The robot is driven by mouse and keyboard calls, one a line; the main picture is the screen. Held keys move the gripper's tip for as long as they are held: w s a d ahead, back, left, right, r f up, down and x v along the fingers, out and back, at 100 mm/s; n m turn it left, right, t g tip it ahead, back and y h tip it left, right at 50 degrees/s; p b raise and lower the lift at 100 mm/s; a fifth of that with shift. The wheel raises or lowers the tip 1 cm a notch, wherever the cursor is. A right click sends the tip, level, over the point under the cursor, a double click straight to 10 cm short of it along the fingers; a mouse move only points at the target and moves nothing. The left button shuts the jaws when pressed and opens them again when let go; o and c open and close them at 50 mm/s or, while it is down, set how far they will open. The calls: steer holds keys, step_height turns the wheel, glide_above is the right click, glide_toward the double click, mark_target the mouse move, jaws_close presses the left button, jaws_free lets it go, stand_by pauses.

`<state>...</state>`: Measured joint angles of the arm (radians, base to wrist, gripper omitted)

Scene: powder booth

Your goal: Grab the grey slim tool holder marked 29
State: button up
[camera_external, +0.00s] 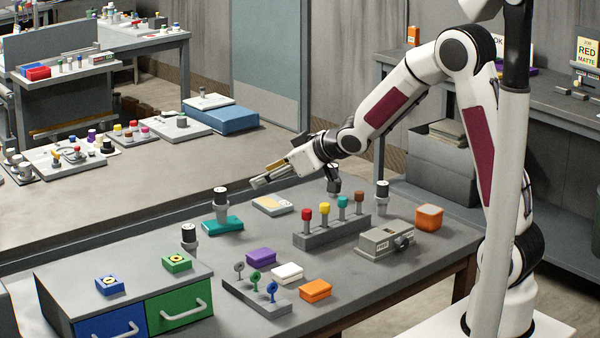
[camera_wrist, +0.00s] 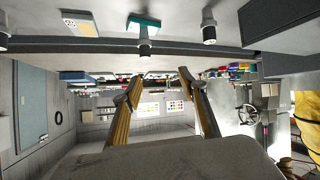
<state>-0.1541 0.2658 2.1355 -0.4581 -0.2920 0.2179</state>
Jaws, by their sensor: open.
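Several grey slim tool holders with dark tops are in view; no number 29 is legible on any. In the external view one stands on a teal block (camera_external: 222,225), this holder (camera_external: 220,200) being left of my gripper. Another holder (camera_external: 189,236) stands farther left, behind the drawer unit. One more (camera_external: 382,193) stands at the right, and one (camera_external: 334,180) shows just below my wrist. My gripper (camera_external: 257,183) is open and empty, pointing left above the table. In the wrist view my gripper (camera_wrist: 157,83) has its fingers apart, with the teal-block holder (camera_wrist: 144,44) and another holder (camera_wrist: 209,28) beyond them.
A rack with several coloured-top tools (camera_external: 330,234) stands mid-table. A grey box (camera_external: 385,242) and an orange container (camera_external: 429,217) are to its right. Coloured blocks, a stand of small tools (camera_external: 256,296) and a drawer unit (camera_external: 130,285) occupy the front left.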

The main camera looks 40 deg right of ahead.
steer(key=w+a+f+n+y, duration=0.1)
steer(key=w+a+f+y, duration=0.15)
steer(key=a+f, duration=0.3)
steer(key=n+y, duration=0.2)
steer(key=y, duration=0.1)
glide_toward(188, 226)
steer(key=shift+w+a+f, duration=0.65)
steer(key=shift+w+f, duration=0.15)
steer(key=shift+w+a, duration=0.1)
steer(key=shift+x, duration=1.2)
steer(key=shift+f, duration=0.15)
steer(key=shift+g+h, duration=0.25)
steer(key=shift+g, duration=0.05)
steer(key=shift+x, duration=2.5)
steer(key=shift+a, duration=0.1)
jaws_close()
